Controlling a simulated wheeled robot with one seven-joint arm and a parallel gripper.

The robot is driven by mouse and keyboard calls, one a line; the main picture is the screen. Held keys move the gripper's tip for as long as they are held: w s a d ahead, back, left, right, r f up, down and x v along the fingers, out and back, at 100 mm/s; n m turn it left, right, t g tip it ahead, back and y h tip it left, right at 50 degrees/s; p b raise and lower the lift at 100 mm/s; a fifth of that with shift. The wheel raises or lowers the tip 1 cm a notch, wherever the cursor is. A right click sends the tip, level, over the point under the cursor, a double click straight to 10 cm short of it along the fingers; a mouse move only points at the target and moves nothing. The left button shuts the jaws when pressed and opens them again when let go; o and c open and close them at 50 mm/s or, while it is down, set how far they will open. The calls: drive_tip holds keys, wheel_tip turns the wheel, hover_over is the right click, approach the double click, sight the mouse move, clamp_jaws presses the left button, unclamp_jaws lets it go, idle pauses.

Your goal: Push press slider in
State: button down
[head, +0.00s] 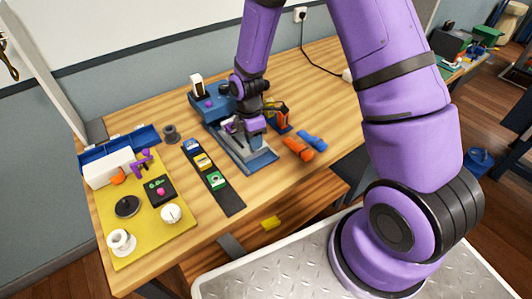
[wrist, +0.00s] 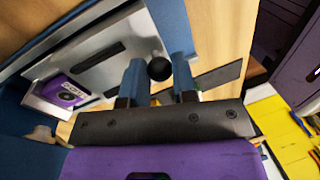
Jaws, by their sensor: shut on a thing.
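The blue press (head: 207,104) stands at the back of the wooden table, with its grey metal slider (head: 248,155) on a blue base in front of it. In the wrist view the slider (wrist: 125,48) is a shiny plate with a dark slot and a round black knob (wrist: 159,69). A purple piece (wrist: 66,92) sits on the plate's left part. My gripper (head: 247,134) is low over the slider. In the wrist view its two blue fingers (wrist: 158,80) are on either side of the knob and closed on it. In the head view my gripper hides the knob.
A dark strip (head: 222,195) with several coloured blocks lies left of the press. A yellow board (head: 150,235) with knobs and parts is further left. Orange and blue pieces (head: 300,146) lie to the right. A yellow piece (head: 271,222) is below the table's front edge.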

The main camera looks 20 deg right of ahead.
drive_tip(key=shift+w+a+r, duration=0.1)
drive_tip(key=shift+w+a, duration=0.1)
drive_tip(key=shift+w, duration=0.7)
drive_tip(key=shift+w+a, duration=0.15)
drive_tip(key=shift+w, duration=0.7)
drive_tip(key=c, duration=0.9)
unclamp_jaws()
drive_tip(key=shift+r, duration=0.3)
wheel_tip(320, 180, up, 3)
drive_tip(key=shift+w+f, duration=0.15)
drive_tip(key=shift+f, duration=0.05)
drive_tip(key=shift+s+r, duration=0.2)
drive_tip(key=shift+s, duration=0.55)
drive_tip(key=s, duration=0.5)
drive_tip(key=s+r, duration=0.1)
drive_tip(key=s, duration=0.8)
drive_tip(key=shift+s+d+r, duration=0.15)
drive_tip(key=shift+s+d, duration=0.1)
drive_tip(key=shift+s, duration=0.1)
